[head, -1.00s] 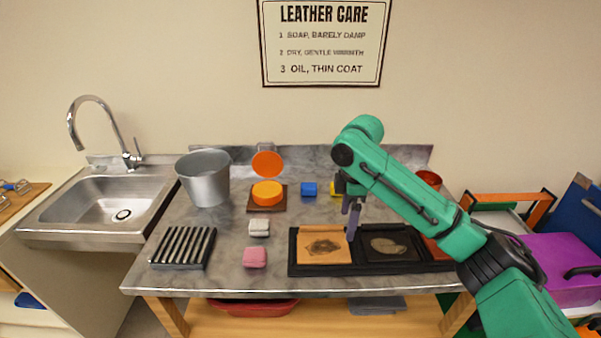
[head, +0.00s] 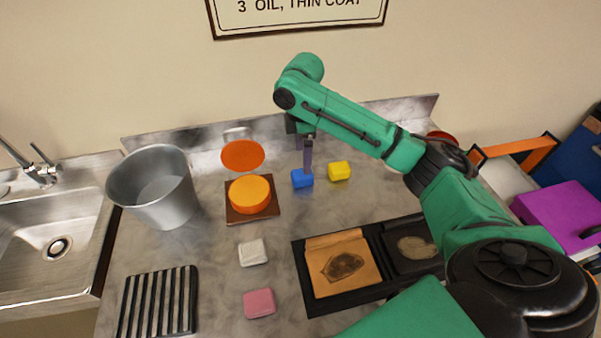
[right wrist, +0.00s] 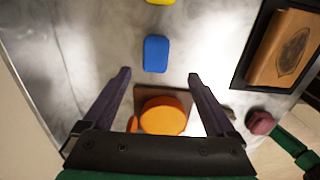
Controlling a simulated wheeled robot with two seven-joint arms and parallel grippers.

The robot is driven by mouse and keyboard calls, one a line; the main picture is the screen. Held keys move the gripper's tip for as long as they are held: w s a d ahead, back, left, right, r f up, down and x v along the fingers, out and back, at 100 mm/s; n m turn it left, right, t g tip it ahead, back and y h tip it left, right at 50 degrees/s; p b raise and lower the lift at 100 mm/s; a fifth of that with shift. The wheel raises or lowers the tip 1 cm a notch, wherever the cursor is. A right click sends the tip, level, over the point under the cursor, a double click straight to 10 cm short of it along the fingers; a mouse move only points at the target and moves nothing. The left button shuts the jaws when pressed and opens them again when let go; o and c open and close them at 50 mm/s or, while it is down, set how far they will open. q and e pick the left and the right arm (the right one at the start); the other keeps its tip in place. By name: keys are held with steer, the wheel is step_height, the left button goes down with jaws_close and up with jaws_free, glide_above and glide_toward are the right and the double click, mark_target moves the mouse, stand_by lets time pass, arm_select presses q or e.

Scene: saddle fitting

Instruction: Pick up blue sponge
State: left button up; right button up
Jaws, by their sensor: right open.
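The blue sponge (head: 302,179) lies on the grey worktop, left of the yellow sponge (head: 339,171). My left gripper is not in view.
An orange round block (head: 251,195) on a brown board and a metal bucket (head: 155,190) stand to the left. A white block (head: 252,252), a pink block (head: 259,303) and a black tray (head: 304,252) with leather pieces lie nearer. The backsplash rises behind.

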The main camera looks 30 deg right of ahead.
steer(key=f, duration=0.3)
steer(key=f+p, duration=0.1)
steer(key=f, duration=0.4)
steer(key=shift+w+d+f+p, duration=0.15)
steer(key=shift+w+f+p, duration=0.15)
steer(key=shift+f+p, duration=0.1)
steer(key=c, duration=1.4)
step_height(320, 180, up, 14)
steer(key=shift+w+r+b, duration=0.1)
steer(key=shift+b, duration=0.95)
steer(key=shift+c, duration=0.2)
step_height(320, 180, up, 6)
steer(key=p, duration=0.2)
glide_above(302, 173)
steer(key=o, duration=0.7)
steer(key=shift+c, duration=0.2)
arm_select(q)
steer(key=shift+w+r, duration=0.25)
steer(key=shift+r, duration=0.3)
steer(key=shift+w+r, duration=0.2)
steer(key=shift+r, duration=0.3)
arm_select(e)
steer(key=c, duration=0.5)
